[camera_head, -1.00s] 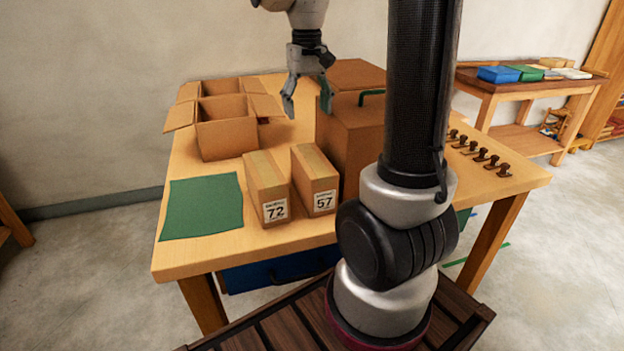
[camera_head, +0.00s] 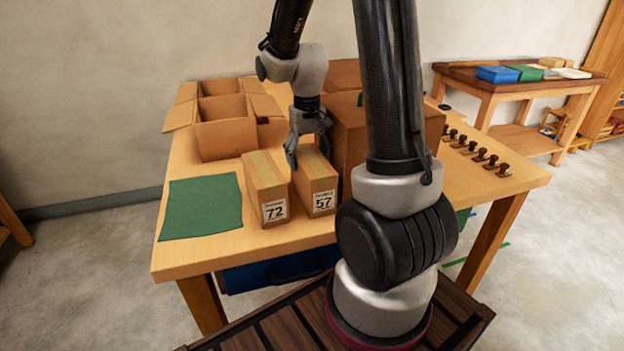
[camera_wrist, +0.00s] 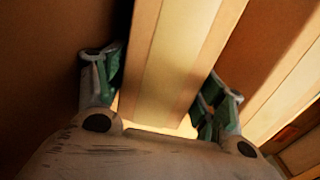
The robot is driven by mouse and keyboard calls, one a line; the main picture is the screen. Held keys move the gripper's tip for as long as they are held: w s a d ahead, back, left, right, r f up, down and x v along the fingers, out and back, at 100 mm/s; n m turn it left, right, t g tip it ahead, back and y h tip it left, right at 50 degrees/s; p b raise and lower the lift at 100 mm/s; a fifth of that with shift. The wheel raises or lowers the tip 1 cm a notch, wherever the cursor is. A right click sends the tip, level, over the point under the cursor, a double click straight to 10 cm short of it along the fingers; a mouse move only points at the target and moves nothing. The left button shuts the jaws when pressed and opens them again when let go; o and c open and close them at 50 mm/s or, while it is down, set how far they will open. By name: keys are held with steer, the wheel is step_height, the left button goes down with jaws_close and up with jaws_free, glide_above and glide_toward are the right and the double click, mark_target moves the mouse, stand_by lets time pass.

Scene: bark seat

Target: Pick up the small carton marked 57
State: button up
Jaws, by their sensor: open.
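The small carton marked 57 (camera_head: 318,190) stands upright on the table, its label facing the front. My gripper (camera_head: 310,148) is open and over the top of this carton, with one finger showing at its left side. In the wrist view, a carton top with a pale tape strip (camera_wrist: 175,55) lies between the two open green-tipped fingers of my gripper (camera_wrist: 160,88). Whether the fingers touch the carton, I cannot tell. The carton marked 72 (camera_head: 266,192) stands just to the left, with a narrow gap between them.
A large brown box (camera_head: 358,140) stands close on the right of carton 57. An open carton (camera_head: 225,138) is behind on the left. A green mat (camera_head: 201,207) lies at the left of the table (camera_head: 170,254). Several dark knobs (camera_head: 480,155) line the right side.

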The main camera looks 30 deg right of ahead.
steer(key=c, duration=1.2)
steer(key=shift+r, duration=0.1)
steer(key=shift+c, duration=0.2)
